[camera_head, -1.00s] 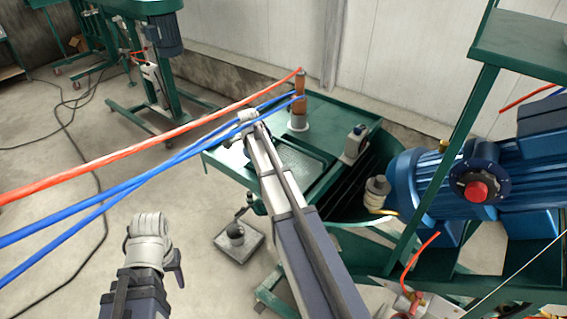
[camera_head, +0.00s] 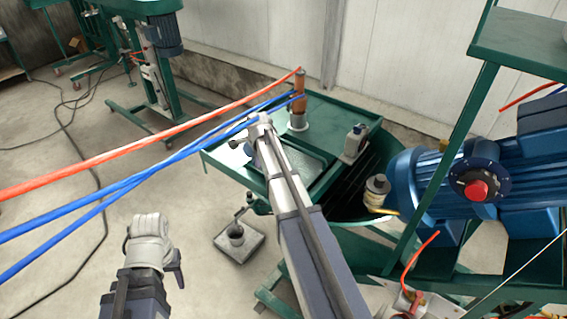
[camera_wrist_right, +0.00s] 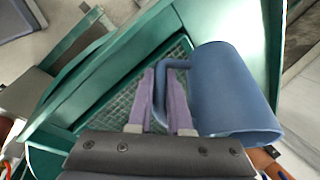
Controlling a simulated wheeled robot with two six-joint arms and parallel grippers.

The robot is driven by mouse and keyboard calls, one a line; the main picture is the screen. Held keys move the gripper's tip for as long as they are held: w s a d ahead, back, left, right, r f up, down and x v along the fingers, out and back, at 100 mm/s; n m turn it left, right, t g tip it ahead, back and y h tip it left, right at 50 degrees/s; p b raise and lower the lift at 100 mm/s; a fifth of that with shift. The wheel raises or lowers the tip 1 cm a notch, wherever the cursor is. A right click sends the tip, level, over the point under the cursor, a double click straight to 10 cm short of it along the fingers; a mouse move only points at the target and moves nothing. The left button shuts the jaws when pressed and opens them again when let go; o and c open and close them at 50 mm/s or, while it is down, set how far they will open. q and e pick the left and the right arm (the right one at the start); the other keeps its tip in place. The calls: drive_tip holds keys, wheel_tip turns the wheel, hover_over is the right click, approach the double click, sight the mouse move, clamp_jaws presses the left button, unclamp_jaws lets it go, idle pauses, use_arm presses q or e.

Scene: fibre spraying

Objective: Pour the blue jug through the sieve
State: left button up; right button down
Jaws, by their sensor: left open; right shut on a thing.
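The blue jug (camera_wrist_right: 232,92) shows in the right wrist view. My right gripper (camera_wrist_right: 166,72) is shut on its handle, with the jug's body to the right of the fingers. The jug is beside and partly in front of the green-framed sieve mesh (camera_wrist_right: 118,108); how far it is tilted and any contents I cannot tell. In the head view my right gripper (camera_head: 258,122) is over the green table, and the jug is not clearly visible there. My left gripper (camera_head: 150,232) is open and empty at the lower left, away from the table.
Red (camera_head: 150,133) and blue hoses (camera_head: 130,182) cross in front. A large blue motor (camera_head: 500,180) stands at the right.

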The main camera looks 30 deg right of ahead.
drive_tip(key=shift+s+f+t+b, duration=0.1)
drive_tip(key=shift+f+t+b, duration=0.2)
drive_tip(key=shift+t+b, duration=0.15)
drive_tip(key=shift+s+d+y, duration=0.1)
drive_tip(key=shift+d+y, duration=0.05)
drive_tip(key=shift+y, duration=0.15)
drive_tip(key=shift+f+t+y+b, duration=0.5)
drive_tip(key=shift+t+b, duration=0.45)
drive_tip(key=shift+b, duration=0.55)
drive_tip(key=shift+w+r+t+y+b, duration=0.2)
drive_tip(key=shift+r+t+y+b, duration=0.1)
drive_tip(key=shift+t+b, duration=0.3)
idle(0.9)
drive_tip(key=shift+w+a+f+m+t+y+b, duration=0.2)
drive_tip(key=shift+f+t+y+b, duration=0.45)
drive_tip(key=shift+b, duration=0.9)
drive_tip(key=shift+w+a+f+m+t+y+b, duration=0.15)
drive_tip(key=shift+f+t+y+b, duration=0.1)
drive_tip(key=shift+t+b, duration=1)
drive_tip(key=shift+s+d+r+t+y+b, duration=0.3)
drive_tip(key=shift+s+r+t+b, duration=0.2)
drive_tip(key=shift+b, duration=0.8)
